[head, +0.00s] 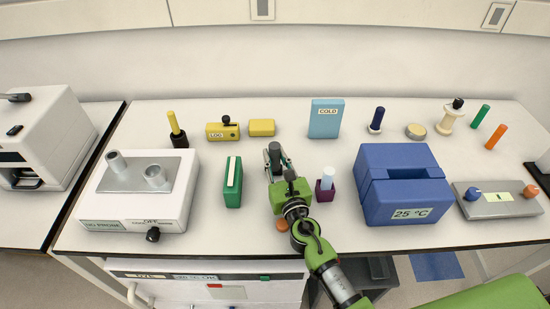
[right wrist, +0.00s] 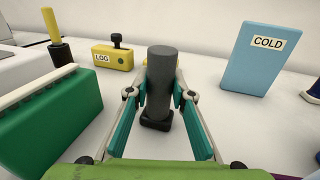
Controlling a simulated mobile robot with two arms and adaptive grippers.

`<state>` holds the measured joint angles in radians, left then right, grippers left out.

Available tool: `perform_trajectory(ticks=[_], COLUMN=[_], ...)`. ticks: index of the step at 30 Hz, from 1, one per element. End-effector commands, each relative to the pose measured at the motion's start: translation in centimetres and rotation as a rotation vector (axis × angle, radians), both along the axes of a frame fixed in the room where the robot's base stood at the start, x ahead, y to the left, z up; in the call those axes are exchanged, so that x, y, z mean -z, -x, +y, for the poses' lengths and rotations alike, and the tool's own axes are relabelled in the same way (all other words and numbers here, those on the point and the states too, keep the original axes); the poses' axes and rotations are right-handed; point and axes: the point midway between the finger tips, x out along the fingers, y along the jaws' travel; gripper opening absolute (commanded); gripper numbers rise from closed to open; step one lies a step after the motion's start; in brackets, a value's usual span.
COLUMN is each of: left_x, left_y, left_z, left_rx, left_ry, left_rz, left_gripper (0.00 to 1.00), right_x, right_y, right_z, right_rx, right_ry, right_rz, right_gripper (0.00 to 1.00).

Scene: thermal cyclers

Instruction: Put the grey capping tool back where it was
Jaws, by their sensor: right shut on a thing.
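The grey capping tool (right wrist: 160,80) is a dark grey upright cylinder with a black base. It stands between the fingers of my right gripper (right wrist: 160,100), which is shut on it. In the head view the tool (head: 274,152) shows at the end of my right gripper (head: 275,165), over the middle of the bench. Its base looks close to the white bench top, but I cannot tell whether it touches. My left gripper is not in view.
A green box (head: 233,182) stands left of the gripper and a purple holder (head: 325,190) with a pale tube stands right. Yellow LOG box (head: 222,132), yellow block (head: 262,127) and blue COLD box (head: 326,118) stand behind. A blue 25 °C box (head: 403,185) is further right.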

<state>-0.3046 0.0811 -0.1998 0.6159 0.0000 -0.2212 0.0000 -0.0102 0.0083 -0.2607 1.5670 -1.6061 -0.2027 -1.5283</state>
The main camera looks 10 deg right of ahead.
Motion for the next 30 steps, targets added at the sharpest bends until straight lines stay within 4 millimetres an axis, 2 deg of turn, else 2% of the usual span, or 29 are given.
perform_trajectory(ticks=[4, 5, 6, 7, 20, 23, 30], left_x=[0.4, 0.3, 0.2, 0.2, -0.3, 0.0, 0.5], left_y=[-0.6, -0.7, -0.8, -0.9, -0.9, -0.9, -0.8], left_z=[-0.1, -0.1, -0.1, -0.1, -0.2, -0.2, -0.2], left_rx=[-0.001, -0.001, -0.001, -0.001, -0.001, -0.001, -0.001], left_ry=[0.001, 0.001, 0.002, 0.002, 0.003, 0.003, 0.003], left_rz=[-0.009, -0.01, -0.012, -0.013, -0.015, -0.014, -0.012], left_gripper=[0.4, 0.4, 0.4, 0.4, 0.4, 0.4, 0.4], right_x=[0.4, 0.3, 0.3, 0.3, -0.2, 0.2, 0.2], right_y=[0.0, 0.0, 0.0, 0.0, 0.1, 1.6, 6.6], right_z=[0.0, 0.0, 0.0, 0.0, 0.0, -0.1, -0.4], right_rx=[0.0, 0.0, 0.0, 0.0, 0.0, 0.0, 0.0], right_ry=[0.001, 0.0, 0.0, 0.0, 0.0, 0.0, -0.001], right_rz=[-0.001, 0.0, 0.0, 0.0, 0.001, 0.003, 0.002], right_gripper=[0.08, 0.27, 0.37, 0.38, 0.38, 0.38, 0.38])
